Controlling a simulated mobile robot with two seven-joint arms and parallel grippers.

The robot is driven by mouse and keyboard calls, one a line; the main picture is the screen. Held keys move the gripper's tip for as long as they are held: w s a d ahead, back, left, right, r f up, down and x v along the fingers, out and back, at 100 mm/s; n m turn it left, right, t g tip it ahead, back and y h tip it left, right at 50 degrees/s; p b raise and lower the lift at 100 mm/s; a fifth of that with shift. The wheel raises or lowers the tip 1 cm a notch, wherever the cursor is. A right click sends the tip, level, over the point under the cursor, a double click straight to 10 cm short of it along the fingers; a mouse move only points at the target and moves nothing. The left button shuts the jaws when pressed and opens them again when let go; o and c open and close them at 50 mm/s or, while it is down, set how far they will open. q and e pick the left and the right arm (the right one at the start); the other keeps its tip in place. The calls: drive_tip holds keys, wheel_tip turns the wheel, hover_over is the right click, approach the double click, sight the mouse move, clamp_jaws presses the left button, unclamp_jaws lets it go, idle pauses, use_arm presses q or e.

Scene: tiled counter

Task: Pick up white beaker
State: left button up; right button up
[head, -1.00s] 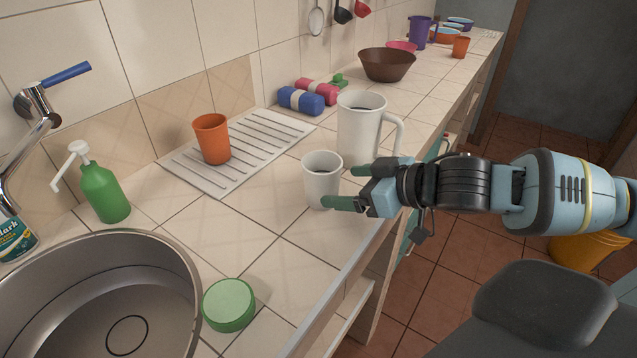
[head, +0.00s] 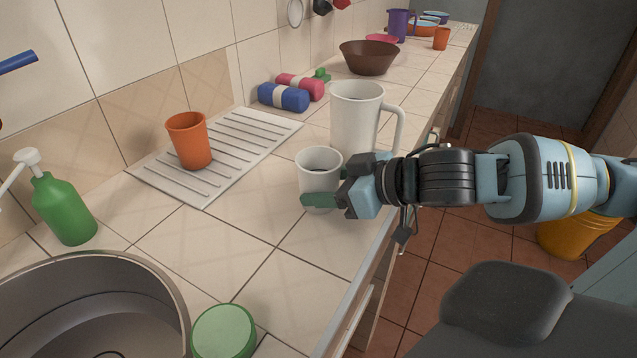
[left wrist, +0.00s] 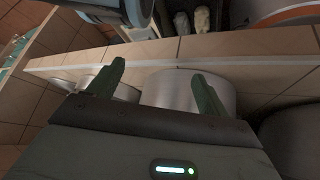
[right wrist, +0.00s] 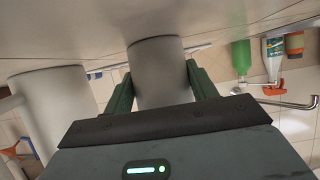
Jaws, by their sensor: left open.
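The white beaker (head: 320,172), a small handleless cup, stands upright near the counter's front edge. My right gripper (head: 333,186) reaches it from the right, one green finger in front and the other partly hidden behind. In the right wrist view the beaker (right wrist: 160,75) is between the two fingers (right wrist: 158,85), which lie close along its sides; whether they press on it is unclear. It appears to rest on the counter. My left gripper (left wrist: 158,80) is open, seen only in the left wrist view, with pale rounded objects beyond its fingers.
A white jug (head: 356,118) stands just behind the beaker. An orange cup (head: 190,142) is on the drying rack (head: 245,150). A sink (head: 150,280), green lid-like disc (head: 224,332) and soap bottle (head: 66,208) are at left. Counter between sink and beaker is clear.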

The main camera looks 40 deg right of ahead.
drive_tip(key=c, duration=0.4)
